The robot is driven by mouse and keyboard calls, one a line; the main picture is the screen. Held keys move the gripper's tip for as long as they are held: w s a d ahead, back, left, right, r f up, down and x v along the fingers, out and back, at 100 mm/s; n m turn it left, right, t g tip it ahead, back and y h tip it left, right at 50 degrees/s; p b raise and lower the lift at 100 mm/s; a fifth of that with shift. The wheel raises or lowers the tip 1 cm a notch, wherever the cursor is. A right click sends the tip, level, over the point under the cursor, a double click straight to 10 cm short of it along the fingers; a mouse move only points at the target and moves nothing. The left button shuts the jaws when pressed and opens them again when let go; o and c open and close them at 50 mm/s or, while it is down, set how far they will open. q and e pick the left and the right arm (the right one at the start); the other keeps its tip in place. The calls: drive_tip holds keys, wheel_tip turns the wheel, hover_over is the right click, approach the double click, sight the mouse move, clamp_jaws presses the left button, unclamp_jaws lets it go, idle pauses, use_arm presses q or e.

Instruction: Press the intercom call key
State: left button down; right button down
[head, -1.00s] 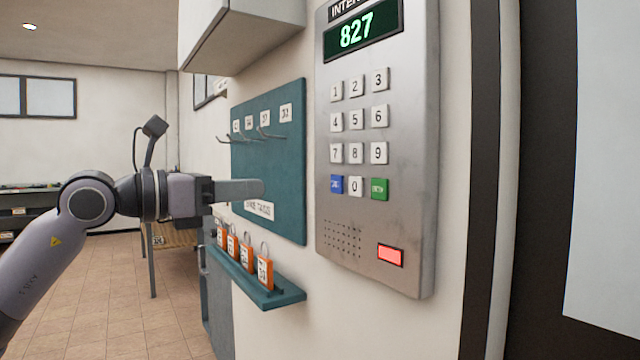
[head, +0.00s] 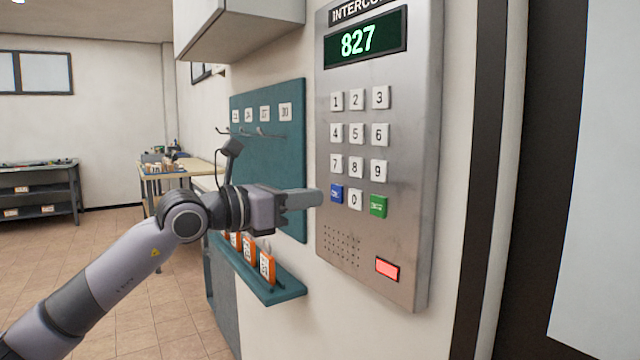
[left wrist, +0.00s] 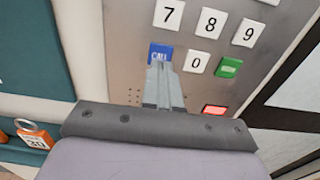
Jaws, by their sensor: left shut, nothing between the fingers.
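The intercom (head: 420,150) is a grey metal panel on the wall, its green display reading 827. Its blue call key (head: 336,194) is at the bottom left of the keypad, beside the 0 key and the green key (head: 378,206). In the left wrist view the blue key (left wrist: 160,52) reads CALL. My left gripper (head: 318,198) is shut and empty, its fingertips just left of the blue key in the head view. In the left wrist view the fingertips (left wrist: 160,68) overlap the key's lower part; I cannot tell whether they touch it. My right gripper is not in view.
A red-lit rectangle (head: 387,269) and a speaker grille (head: 342,245) are low on the panel. A teal board (head: 262,160) with hooks and a teal shelf (head: 285,294) with orange padlocks (head: 267,268) are left of it. A dark door frame stands at the right.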

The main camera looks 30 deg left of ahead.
sight(334, 190)
use_arm(q)
drive_tip(key=shift+p+x, duration=0.35)
drive_tip(key=shift+x, duration=1.15)
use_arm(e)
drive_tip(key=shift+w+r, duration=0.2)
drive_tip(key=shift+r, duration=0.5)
use_arm(q)
drive_tip(key=shift+w+d+r+p, duration=0.15)
drive_tip(key=shift+w+d+p, duration=0.05)
drive_tip(key=shift+w+p, duration=0.15)
drive_tip(key=shift+r, duration=0.1)
drive_tip(key=shift+a, duration=0.1)
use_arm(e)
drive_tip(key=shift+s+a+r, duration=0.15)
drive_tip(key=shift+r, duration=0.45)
